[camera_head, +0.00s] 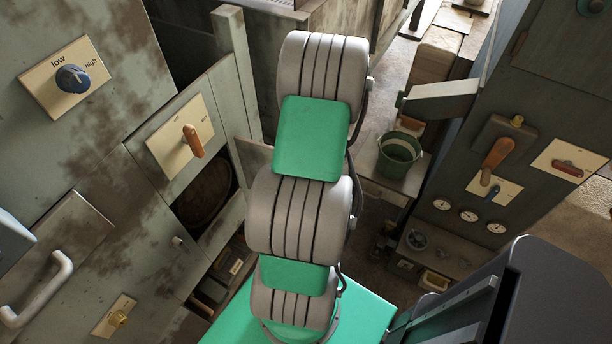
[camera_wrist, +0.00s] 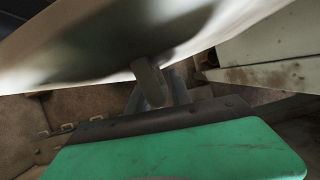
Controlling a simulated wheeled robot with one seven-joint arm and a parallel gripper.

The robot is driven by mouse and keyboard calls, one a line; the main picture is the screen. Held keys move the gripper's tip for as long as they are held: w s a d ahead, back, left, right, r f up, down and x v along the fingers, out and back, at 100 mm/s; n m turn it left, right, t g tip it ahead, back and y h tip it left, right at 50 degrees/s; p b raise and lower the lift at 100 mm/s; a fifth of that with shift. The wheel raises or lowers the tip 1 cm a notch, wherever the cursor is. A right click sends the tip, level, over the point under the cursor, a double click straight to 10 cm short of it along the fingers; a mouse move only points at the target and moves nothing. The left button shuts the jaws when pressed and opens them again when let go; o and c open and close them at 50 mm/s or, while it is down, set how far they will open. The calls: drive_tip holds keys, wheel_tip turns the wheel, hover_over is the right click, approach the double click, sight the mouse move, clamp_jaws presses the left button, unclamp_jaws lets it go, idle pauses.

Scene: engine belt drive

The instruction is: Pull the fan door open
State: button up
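I cannot tell for sure which panel is the fan door. On the left cabinet in the head view, a grey-green panel with a small pale knob (camera_head: 177,241) stands beside a dark opening (camera_head: 205,190) with something round inside. A large white handle (camera_head: 38,290) is on a panel at the lower left. My grey and green arm rises through the middle of the head view and hides my gripper there. In the wrist view my gripper (camera_wrist: 158,95) shows only in part, beside a large, close, blurred pale surface (camera_wrist: 100,45). Its opening and any grasp cannot be made out.
The left cabinet also has a low/high dial (camera_head: 73,79) and an orange lever (camera_head: 193,141). A right cabinet carries an orange handle (camera_head: 497,155) and several gauges. A green bucket (camera_head: 399,150) stands on a bench between them. Bare floor shows around the bench.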

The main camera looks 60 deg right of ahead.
drive_tip(key=v, duration=0.7)
drive_tip(key=shift+r, duration=0.2)
drive_tip(key=shift+d+r, duration=0.1)
